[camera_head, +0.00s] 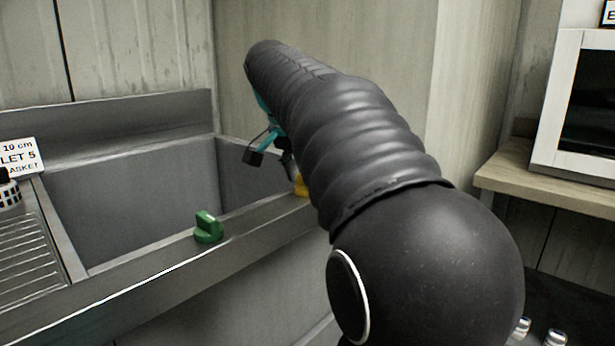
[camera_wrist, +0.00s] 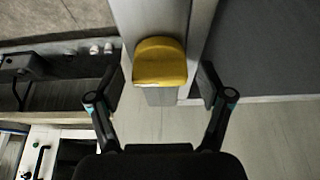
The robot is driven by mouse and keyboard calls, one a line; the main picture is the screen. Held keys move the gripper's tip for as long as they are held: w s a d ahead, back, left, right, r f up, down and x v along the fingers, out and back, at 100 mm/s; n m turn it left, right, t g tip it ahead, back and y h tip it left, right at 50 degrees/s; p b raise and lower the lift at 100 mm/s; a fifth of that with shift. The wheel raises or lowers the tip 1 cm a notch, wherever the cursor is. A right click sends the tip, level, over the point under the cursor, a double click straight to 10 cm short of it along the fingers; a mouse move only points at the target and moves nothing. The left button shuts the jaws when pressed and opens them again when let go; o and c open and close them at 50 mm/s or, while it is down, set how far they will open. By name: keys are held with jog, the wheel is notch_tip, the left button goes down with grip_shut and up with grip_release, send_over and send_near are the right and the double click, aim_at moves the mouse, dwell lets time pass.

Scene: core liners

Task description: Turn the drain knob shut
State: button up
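A yellow knob (camera_wrist: 160,62) sits on the sink's grey front rim (camera_wrist: 189,20) in the wrist view. In the head view only a sliver of the yellow knob (camera_head: 301,187) shows beside my arm. A green knob (camera_head: 208,228) stands on the same rim, to the left. Neither knob has a readable label, so I cannot tell which is the drain knob. My gripper (camera_wrist: 159,80) is open, with one finger on each side of the yellow knob and a visible gap on both sides. In the head view my arm mostly hides the gripper.
The deep grey sink basin (camera_head: 130,200) lies behind the rim. A ribbed drainboard (camera_head: 28,262) with a sign (camera_head: 18,157) is at the left. A wooden shelf (camera_head: 550,186) with a white-framed box (camera_head: 575,110) stands at the right.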

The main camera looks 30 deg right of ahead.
jog(key=v, duration=1.2)
dwell(0.6)
